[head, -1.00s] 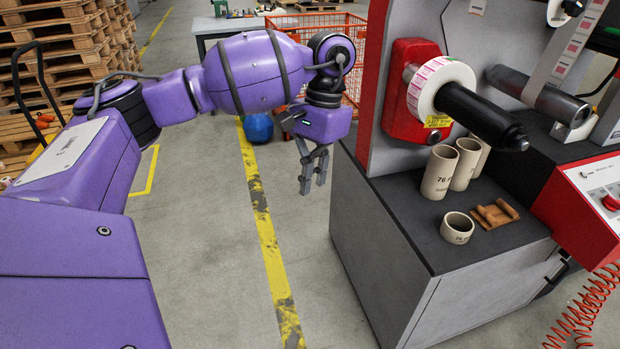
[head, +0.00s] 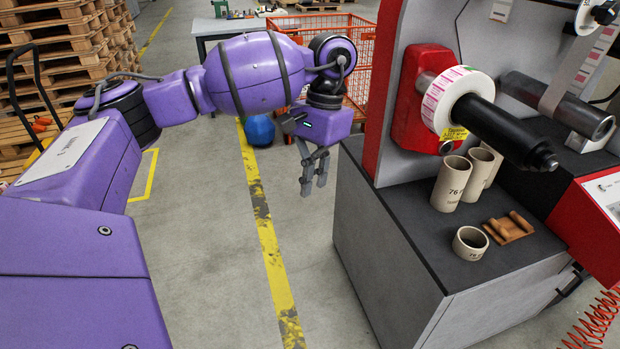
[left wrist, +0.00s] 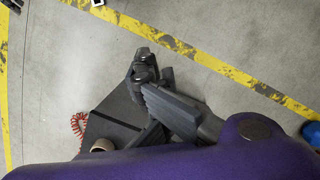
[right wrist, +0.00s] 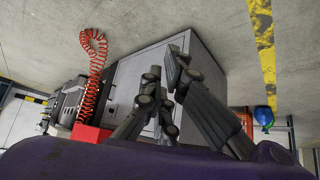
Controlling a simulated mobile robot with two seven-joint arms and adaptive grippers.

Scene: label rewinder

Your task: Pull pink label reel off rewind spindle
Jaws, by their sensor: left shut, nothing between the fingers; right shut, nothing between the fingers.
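The pink label reel (head: 437,98), white with pink labels on its side, sits on the rewind spindle (head: 505,130) against the red housing (head: 408,118) of the machine. The black spindle sticks out toward the lower right, clear of any gripper. My left gripper (head: 307,190) hangs shut and empty, fingers down, left of the machine and apart from the reel. Its fingers also show in the left wrist view (left wrist: 145,75). My right gripper (right wrist: 165,85) shows only in the right wrist view, shut and empty, with the machine cabinet behind it. The reel is in neither wrist view.
Several cardboard cores (head: 451,184) and a brown wooden piece (head: 509,228) stand on the dark cabinet top (head: 420,220) below the spindle. A second bar (head: 555,103) lies right of the reel. A red coiled hose (head: 598,325) hangs at lower right. Floor left of the cabinet is clear.

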